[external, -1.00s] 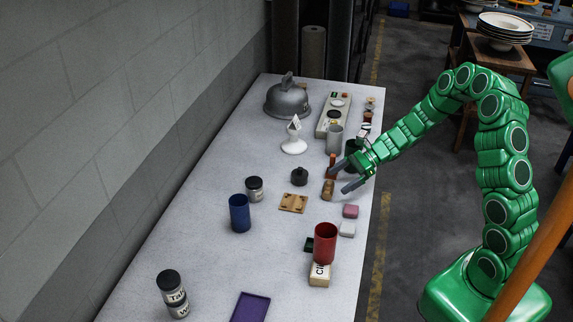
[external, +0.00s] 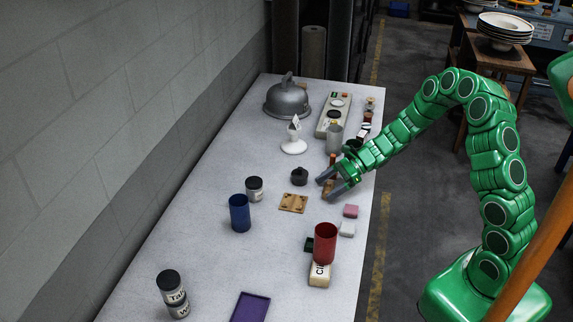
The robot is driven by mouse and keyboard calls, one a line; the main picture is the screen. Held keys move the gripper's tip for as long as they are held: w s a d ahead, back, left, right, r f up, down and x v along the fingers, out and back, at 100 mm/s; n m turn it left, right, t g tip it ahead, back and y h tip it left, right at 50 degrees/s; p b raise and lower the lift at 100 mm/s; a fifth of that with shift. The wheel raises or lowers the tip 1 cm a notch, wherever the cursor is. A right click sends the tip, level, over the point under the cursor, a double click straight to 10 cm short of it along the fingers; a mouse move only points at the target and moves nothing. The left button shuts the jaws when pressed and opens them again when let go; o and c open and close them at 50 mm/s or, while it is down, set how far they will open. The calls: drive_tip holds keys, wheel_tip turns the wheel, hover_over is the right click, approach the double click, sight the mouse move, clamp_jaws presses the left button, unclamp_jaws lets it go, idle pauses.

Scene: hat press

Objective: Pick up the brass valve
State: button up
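My gripper (external: 327,189) is open, low over the right side of the white table. Its two grey fingers point left and down. A small brownish-gold object (external: 328,186) shows between the fingertips, partly hidden by them. It may be the brass valve, but it is too small to tell for sure. I cannot tell whether the fingers touch it. Another small brass-coloured item (external: 370,103) stands at the far right edge of the table.
An orange-red piece (external: 332,160) and a grey cup (external: 334,137) stand just behind the gripper. A black pot (external: 299,177) and wooden block (external: 293,203) lie to its left. Pink (external: 351,211) and white (external: 347,229) blocks and a red cup (external: 325,243) are nearer.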

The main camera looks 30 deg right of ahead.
drive_tip(key=c, duration=0.6)
drive_tip(key=shift+o, duration=0.2)
drive_tip(key=shift+r, duration=0.15)
